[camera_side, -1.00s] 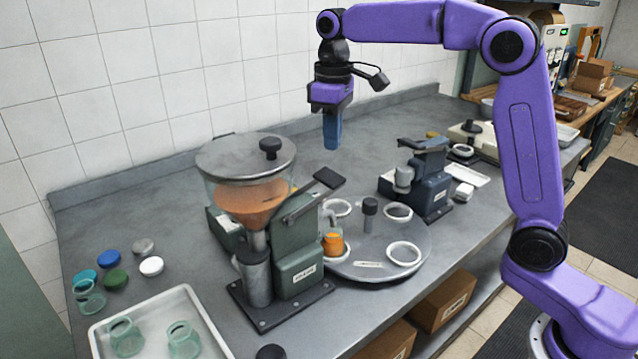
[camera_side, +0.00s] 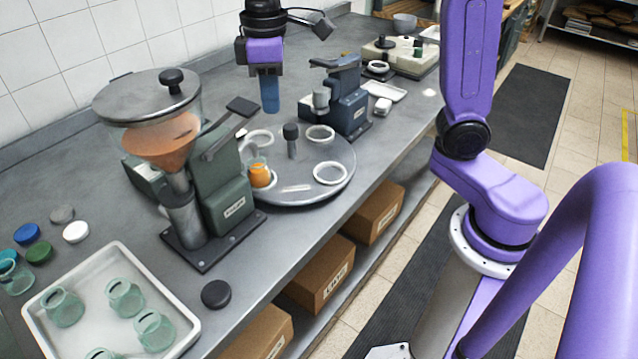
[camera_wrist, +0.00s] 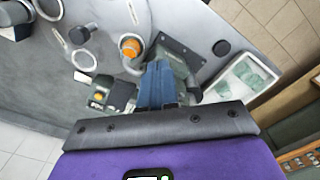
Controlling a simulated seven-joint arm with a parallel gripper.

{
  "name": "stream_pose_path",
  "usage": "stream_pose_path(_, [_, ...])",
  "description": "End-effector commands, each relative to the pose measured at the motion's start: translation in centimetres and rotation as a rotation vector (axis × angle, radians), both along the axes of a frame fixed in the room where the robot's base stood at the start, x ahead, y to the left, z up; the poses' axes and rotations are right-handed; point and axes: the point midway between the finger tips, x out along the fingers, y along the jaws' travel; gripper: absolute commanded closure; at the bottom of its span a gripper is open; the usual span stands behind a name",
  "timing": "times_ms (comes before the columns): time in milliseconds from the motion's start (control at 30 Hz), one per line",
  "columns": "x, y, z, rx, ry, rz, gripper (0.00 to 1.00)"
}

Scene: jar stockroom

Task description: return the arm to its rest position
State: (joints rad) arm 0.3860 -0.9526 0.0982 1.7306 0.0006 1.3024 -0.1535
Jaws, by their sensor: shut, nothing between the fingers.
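My gripper (camera_side: 271,108) hangs pointing down above the grey counter (camera_side: 225,60), behind the round turntable (camera_side: 305,195) in the side view. Its blue fingers are together with nothing visible between them. In the wrist view the blue fingers (camera_wrist: 160,84) also show closed, in front of the green filling machine. My purple arm reaches up out of the side view, so its upper links are hidden.
The filling machine (camera_side: 222,190) with its hopper stands left of my gripper, and a dark blue press (camera_side: 347,100) stands right. A jar with orange filling (camera_side: 260,175) sits on the turntable. A white tray (camera_side: 188,325) holds several green jars. Lids lie at left.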

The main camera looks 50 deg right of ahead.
Motion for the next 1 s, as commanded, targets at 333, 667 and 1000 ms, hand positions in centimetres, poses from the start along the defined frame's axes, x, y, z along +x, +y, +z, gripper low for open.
stream_pose_path(333, [-10.8, -1.3, -3.8, 0.006, -0.005, 0.17, 1.0])
stream_pose_path(667, [-20.1, -5.1, -7.8, 0.014, -0.009, 0.32, 1.0])
stream_pose_path(1000, [-23.4, -7.0, -9.5, 0.018, -0.011, 0.378, 1.0])
